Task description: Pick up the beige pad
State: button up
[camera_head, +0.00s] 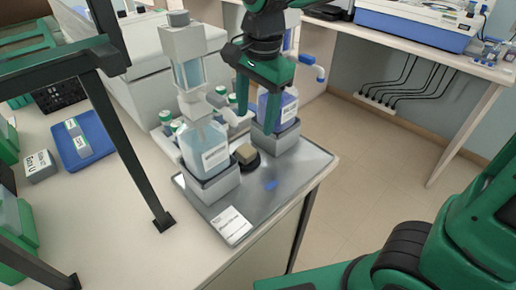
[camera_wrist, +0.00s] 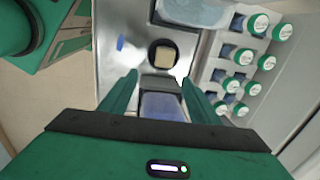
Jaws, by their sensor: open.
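The beige pad (camera_head: 246,153) is a small square block resting on a round black holder (camera_head: 251,165) on the grey metal tray (camera_head: 215,205), between two dispenser bottles. In the wrist view the pad (camera_wrist: 163,56) lies in its dark round holder, beyond my fingertips and roughly centred between them. My gripper (camera_head: 258,112) is open, pointing down, above and behind the pad near the purple bottle (camera_head: 277,106). In the wrist view my gripper (camera_wrist: 162,82) has its two green fingers apart, with the purple bottle (camera_wrist: 163,107) showing below between them. Nothing is held.
A clear-blue bottle (camera_head: 205,148) stands left of the pad in a grey holder. White-and-green capped jars (camera_wrist: 265,62) stand in a rack behind. A white label card (camera_head: 231,224) and a small blue piece (camera_head: 271,184) lie on the tray. A dark frame (camera_head: 128,140) stands at left.

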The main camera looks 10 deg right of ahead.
aim_at(248, 148)
jog(key=f, duration=0.3)
jog(key=w+a+f, duration=0.1)
jog(key=f, duration=0.7)
jog(key=shift+w+a, duration=0.25)
jog(key=shift+a, duration=0.05)
jog(key=c, duration=1.2)
jog(key=shift+r, duration=0.15)
